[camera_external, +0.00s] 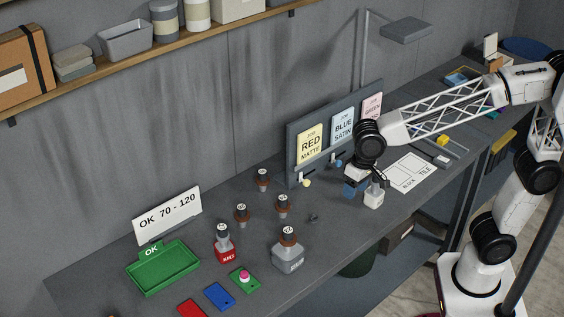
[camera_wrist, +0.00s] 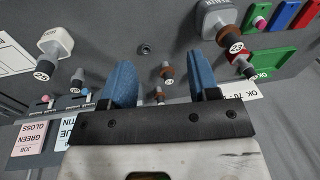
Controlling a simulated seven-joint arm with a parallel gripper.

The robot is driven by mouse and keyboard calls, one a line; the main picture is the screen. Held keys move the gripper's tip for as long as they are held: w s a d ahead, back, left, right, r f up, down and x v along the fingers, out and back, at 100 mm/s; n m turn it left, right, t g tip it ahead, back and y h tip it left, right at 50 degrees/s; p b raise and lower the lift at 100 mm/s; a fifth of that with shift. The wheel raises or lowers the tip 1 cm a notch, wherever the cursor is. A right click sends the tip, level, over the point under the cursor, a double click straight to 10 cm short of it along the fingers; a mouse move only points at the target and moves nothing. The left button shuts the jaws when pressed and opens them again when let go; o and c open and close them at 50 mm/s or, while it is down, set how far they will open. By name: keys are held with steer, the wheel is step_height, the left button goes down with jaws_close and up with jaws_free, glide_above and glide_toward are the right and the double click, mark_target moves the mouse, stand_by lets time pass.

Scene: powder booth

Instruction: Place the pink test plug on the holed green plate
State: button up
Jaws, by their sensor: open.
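The pink test plug (camera_external: 243,274) stands on the small green plate (camera_external: 254,286) at the front of the bench. In the wrist view the pink plug (camera_wrist: 261,22) also shows on the green plate (camera_wrist: 254,10) at the upper right. How deep the plug sits in a hole I cannot tell. My gripper (camera_external: 357,190) is well to the right of the plate, above the bench by the job-card board. In the wrist view its two blue fingers (camera_wrist: 161,66) are apart with nothing between them.
Blue (camera_external: 220,296) and red (camera_external: 191,309) plates lie beside the green one. A green OK tray (camera_external: 163,283), a red-based gauge (camera_external: 224,251) and a grey container (camera_external: 288,259) stand nearby. A white bottle (camera_external: 374,197) stands close to my gripper. Several brown-topped pieces stand mid-bench.

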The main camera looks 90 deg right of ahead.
steer(key=s+d+f+n, duration=0.1)
steer(key=s+f+n, duration=0.1)
steer(key=s, duration=0.6)
steer(key=s+d+f+n, duration=0.1)
steer(key=s+d+n, duration=0.1)
steer(key=s, duration=0.7)
steer(key=s+d+f+n+t+h, duration=0.1)
steer(key=s+d+f+n, duration=0.1)
steer(key=s, duration=0.6)
steer(key=shift+s+f+n, duration=0.2)
steer(key=shift+f+n, duration=0.1)
steer(key=shift+n, duration=0.5)
